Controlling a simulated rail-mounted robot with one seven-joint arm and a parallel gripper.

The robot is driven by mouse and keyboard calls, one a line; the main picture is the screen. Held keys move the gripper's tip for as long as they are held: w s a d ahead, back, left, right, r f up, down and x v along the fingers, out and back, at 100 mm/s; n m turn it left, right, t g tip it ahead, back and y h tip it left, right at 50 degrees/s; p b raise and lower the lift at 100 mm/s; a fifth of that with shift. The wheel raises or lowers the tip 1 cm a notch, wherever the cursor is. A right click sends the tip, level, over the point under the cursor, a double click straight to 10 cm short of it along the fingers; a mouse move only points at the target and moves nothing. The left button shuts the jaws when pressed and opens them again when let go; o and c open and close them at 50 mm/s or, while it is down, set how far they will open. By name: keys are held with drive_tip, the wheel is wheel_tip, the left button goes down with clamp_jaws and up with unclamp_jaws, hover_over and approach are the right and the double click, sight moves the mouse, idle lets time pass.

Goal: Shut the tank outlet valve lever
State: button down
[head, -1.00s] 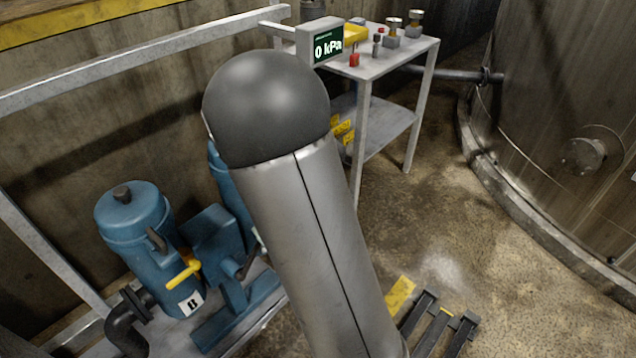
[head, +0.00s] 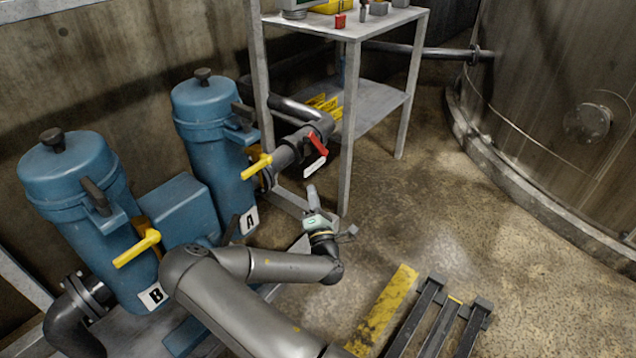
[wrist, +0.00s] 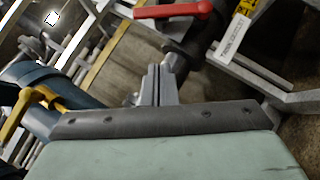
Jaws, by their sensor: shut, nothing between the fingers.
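A red valve lever (head: 318,143) sits on a dark pipe beside blue canister A (head: 214,135), with a white tag (head: 315,167) hanging below it. The tag's text is too small to read. In the wrist view the red lever (wrist: 175,11) lies across the top, beyond my fingers, with the tag (wrist: 229,40) to its right. My gripper (head: 311,191) is below the lever in the head view, pointing up. In the wrist view its fingers (wrist: 158,80) are together and empty, apart from the lever in the picture.
Yellow levers show on canister A (head: 257,166) and on blue canister B (head: 138,248). A metal shelf's leg (head: 348,130) stands just right of the red lever. The tank (head: 560,90) is at right. A yellow floor marking (head: 382,312) and dark bars lie in front; the floor between is open.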

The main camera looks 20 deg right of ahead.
drive_tip(key=b, duration=0.2)
approach(311, 142)
drive_tip(key=w+a+f, duration=0.1)
drive_tip(key=w, duration=0.3)
drive_tip(key=shift+w+d+r+b, duration=0.35)
drive_tip(key=shift+w+d+r, duration=0.6)
drive_tip(key=shift+d+r, duration=0.3)
drive_tip(key=shift+a+r, duration=0.1)
